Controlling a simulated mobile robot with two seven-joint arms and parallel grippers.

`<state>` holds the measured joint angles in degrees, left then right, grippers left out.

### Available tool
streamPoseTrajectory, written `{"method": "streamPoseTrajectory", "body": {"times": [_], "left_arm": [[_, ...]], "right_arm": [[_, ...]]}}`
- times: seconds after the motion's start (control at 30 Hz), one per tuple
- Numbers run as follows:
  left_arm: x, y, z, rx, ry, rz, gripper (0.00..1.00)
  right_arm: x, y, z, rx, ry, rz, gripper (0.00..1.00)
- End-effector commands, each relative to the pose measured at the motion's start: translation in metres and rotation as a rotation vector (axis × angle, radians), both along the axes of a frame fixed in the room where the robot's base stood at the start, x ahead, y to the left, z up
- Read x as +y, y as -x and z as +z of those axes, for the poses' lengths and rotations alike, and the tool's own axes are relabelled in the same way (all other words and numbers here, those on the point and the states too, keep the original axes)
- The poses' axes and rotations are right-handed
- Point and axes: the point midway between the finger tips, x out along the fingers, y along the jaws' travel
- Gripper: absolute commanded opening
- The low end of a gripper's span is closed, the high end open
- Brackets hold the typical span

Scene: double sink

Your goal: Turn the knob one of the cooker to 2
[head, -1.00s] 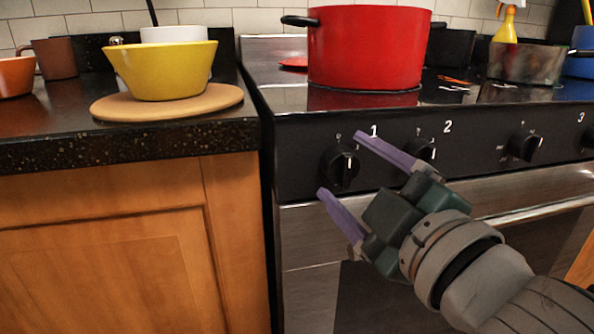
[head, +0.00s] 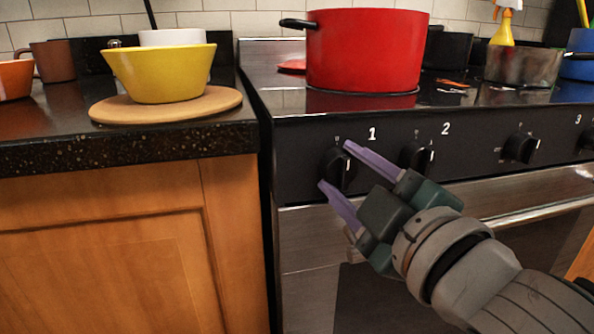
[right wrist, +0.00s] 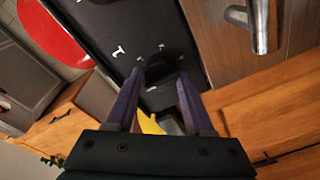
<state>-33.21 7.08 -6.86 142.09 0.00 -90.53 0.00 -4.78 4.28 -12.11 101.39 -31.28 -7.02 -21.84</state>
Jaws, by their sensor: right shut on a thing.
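The cooker (head: 300,140) has a black front panel with a row of black knobs, labelled 1, 2 and 3 in white. Knob one (head: 340,170), the leftmost below the 1, sits between the purple fingers of my right gripper (head: 335,165). The right wrist view also shows knob one (right wrist: 163,72), between the fingertips of my right gripper (right wrist: 160,78). The gripper is shut on the knob. The small markings around the knob are too small or hidden to read, so its setting cannot be told. My left gripper is not in view.
A red pot (head: 366,50) stands on the cooktop above knob one. Knob two (head: 417,157) is close to the right of my gripper. The oven handle (head: 540,209) runs below the panel. A yellow bowl (head: 160,75) rests on a round board (head: 225,102) on the left counter.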

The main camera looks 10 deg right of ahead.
Motion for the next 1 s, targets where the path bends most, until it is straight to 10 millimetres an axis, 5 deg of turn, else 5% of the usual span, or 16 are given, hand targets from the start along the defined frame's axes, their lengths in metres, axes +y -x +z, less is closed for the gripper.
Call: {"method": "streamPoseTrajectory", "body": {"times": [0.13, 0.47, 1.0], "left_arm": [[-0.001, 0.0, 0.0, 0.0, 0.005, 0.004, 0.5], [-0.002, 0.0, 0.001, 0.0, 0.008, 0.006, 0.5], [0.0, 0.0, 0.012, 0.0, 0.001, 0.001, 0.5]], "right_arm": [[0.0, 0.0, 0.0, 0.001, 0.0, 0.001, 0.0], [0.0, 0.0, 0.0, 0.003, -0.05, -0.001, 0.0], [-0.001, 0.0, 0.0, 0.019, -0.482, -0.002, 0.0]]}}
